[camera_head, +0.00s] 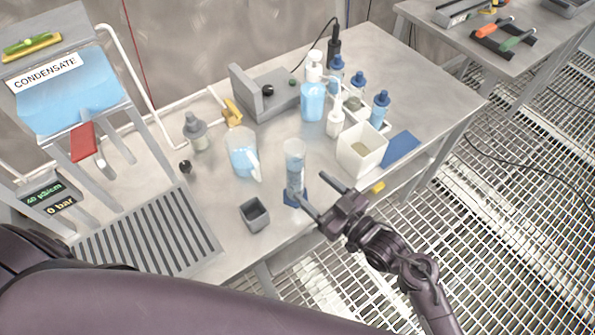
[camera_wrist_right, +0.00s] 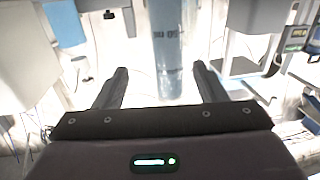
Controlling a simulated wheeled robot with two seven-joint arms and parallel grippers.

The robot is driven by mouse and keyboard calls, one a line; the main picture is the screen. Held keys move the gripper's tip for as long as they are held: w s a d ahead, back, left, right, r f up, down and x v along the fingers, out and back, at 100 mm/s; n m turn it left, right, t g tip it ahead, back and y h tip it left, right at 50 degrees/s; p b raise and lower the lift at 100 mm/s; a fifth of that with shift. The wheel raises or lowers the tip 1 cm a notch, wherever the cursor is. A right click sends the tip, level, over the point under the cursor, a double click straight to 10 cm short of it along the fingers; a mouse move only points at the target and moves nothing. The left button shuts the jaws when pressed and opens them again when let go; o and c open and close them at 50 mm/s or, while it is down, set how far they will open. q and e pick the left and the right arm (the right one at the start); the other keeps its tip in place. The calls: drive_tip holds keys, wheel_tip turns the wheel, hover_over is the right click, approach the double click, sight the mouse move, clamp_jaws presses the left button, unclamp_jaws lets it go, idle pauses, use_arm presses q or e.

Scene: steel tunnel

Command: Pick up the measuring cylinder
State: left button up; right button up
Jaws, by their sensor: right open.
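In the right wrist view the cylinder (camera_wrist_right: 168,50) shows upright in the gap between the open fingers (camera_wrist_right: 160,72), somewhat nearer the right finger. I cannot tell whether either finger touches it. My left gripper is not in view.
A jug of blue liquid (camera_head: 241,152) stands left of the cylinder. A small grey cup (camera_head: 255,214) is at its front left. Bottles (camera_head: 379,110) stand behind.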

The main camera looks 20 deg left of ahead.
sight(289, 170)
drive_tip(key=shift+w+a+r, duration=0.2)
drive_tip(key=shift+a+r, duration=0.05)
drive_tip(key=shift+a, duration=0.45)
drive_tip(key=x, duration=0.1)
drive_tip(key=p+x, duration=0.1)
drive_tip(key=x, duration=0.1)
drive_tip(key=r+p+x, duration=0.1)
drive_tip(key=x, duration=0.1)
drive_tip(key=shift+s+a, duration=0.2)
drive_tip(key=shift+a, duration=0.25)
drive_tip(key=shift+w+a+f, duration=0.15)
drive_tip(key=shift+w+a, duration=0.05)
drive_tip(key=shift+a, duration=0.2)
drive_tip(key=shift+c, duration=1)
drive_tip(key=c, duration=0.9)
drive_tip(key=shift+c, duration=0.2)
wheel_tip(289, 170, up, 20)
drive_tip(key=shift+r+b, duration=0.1)
drive_tip(key=shift+b, duration=0.65)
